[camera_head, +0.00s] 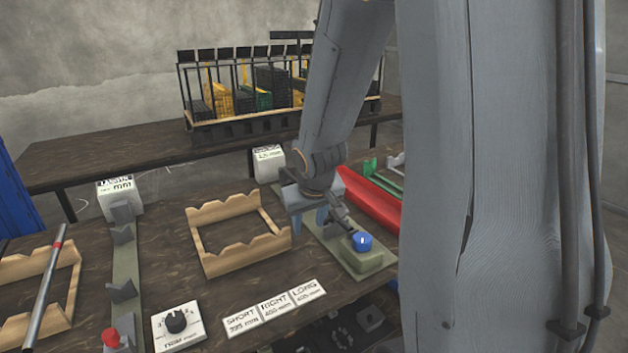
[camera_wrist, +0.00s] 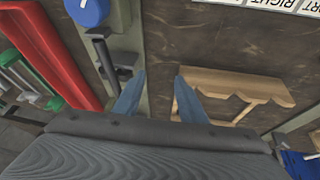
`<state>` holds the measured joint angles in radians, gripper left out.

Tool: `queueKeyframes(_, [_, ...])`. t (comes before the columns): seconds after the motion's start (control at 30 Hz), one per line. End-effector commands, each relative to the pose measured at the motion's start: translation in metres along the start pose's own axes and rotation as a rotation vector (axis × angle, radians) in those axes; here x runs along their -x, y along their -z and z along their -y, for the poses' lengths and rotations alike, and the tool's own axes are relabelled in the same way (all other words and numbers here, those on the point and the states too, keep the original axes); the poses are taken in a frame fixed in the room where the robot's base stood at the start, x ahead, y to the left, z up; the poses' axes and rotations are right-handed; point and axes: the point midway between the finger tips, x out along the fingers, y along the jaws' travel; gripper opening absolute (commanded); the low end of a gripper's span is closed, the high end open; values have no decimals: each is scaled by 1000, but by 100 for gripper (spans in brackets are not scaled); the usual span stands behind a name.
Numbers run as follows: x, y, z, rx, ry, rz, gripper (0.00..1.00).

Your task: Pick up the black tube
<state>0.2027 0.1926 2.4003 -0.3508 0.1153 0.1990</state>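A long dark grey tube with a red band (camera_head: 48,285) lies across the wooden cradle at the far left of the head view. My gripper (camera_head: 308,224) is low over the table, between the empty wooden cradle and the blue button, far to the right of that tube. In the wrist view my gripper (camera_wrist: 160,96) has its two blue-grey fingers spread apart with nothing between them.
The empty wooden cradle (camera_head: 203,264) stands left of my gripper. A blue button (camera_head: 362,241) sits on a green base at right, with a red channel (camera_head: 368,202) behind it. A dial (camera_head: 177,322) and label cards (camera_head: 273,307) lie in front. A rack (camera_head: 232,128) stands on the back table.

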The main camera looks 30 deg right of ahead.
Motion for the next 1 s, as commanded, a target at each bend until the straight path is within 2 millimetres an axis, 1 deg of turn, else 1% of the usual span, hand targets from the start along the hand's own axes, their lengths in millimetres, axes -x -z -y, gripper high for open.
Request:
queueKeyframes(0.03, [2,14,-18,-10,0,-38,37])
queueKeyframes(0.1, [-4,33,-36,-18,12,-108,37])
queueKeyframes(0.2, [-14,54,-58,-28,46,-200,37])
queueKeyframes(0.33, [-25,72,-80,-46,111,-306,37])
queueKeyframes(0.4, [-30,77,-90,-59,159,-362,37])
queueKeyframes(0.5, [-34,79,-102,-85,242,-438,37])
queueKeyframes(0.6, [-34,76,-110,-111,326,-503,37])
queueKeyframes(0.8, [-31,71,-114,-145,432,-575,37])
queueKeyframes(0.9, [-34,72,-112,-150,451,-584,37])
queueKeyframes(1.0, [-42,78,-108,-149,453,-586,37])
